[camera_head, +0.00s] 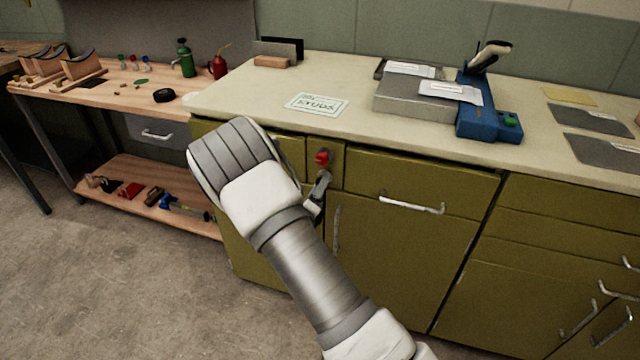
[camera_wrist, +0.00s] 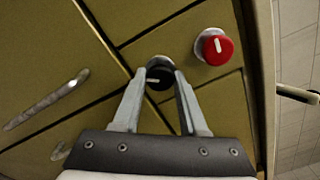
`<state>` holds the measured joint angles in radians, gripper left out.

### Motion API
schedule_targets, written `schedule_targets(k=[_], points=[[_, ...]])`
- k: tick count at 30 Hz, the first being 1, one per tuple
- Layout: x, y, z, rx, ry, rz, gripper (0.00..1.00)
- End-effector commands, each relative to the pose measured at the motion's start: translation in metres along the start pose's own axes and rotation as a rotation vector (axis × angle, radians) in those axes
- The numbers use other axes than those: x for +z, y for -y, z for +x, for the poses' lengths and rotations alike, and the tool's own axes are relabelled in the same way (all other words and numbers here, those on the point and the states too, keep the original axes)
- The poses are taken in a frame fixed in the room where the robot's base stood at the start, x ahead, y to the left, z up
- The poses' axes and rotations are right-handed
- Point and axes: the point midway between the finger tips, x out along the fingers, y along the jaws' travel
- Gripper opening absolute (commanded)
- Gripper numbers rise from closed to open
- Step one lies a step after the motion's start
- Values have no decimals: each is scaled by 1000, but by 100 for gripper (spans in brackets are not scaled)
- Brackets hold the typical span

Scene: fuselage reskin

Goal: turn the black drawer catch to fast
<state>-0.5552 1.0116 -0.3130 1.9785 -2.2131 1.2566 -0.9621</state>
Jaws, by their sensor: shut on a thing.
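The black drawer catch (camera_wrist: 159,76) is a round black knob with a short pale mark on the green cabinet front, seen in the wrist view. My gripper (camera_wrist: 160,82) is shut on it, one finger on each side. The fingers cover part of its rim, and I cannot tell whether the mark points to fast. In the head view my gripper (camera_head: 320,190) reaches the cabinet front below the red knob, and the black catch is hidden there. The red knob (camera_wrist: 214,47) with a white mark sits close by, apart from my fingers; it also shows in the head view (camera_head: 323,157).
A drawer with a metal handle (camera_head: 412,204) is right of the knobs. The pale countertop (camera_head: 240,98) above holds a STUDS card (camera_head: 317,104), a grey box (camera_head: 415,100) and a blue hand press (camera_head: 487,112). A wooden workbench (camera_head: 100,92) stands at left. Open floor lies in front.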

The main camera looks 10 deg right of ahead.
Motion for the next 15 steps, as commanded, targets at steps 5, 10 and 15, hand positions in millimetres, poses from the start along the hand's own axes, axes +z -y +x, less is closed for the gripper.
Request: schedule_targets(k=[5, 10, 15], points=[[0, 0, 0, 1, -1, 168, 0], [0, 0, 0, 0, -1, 330, 0], [0, 0, 0, 0, 0, 491, 0]])
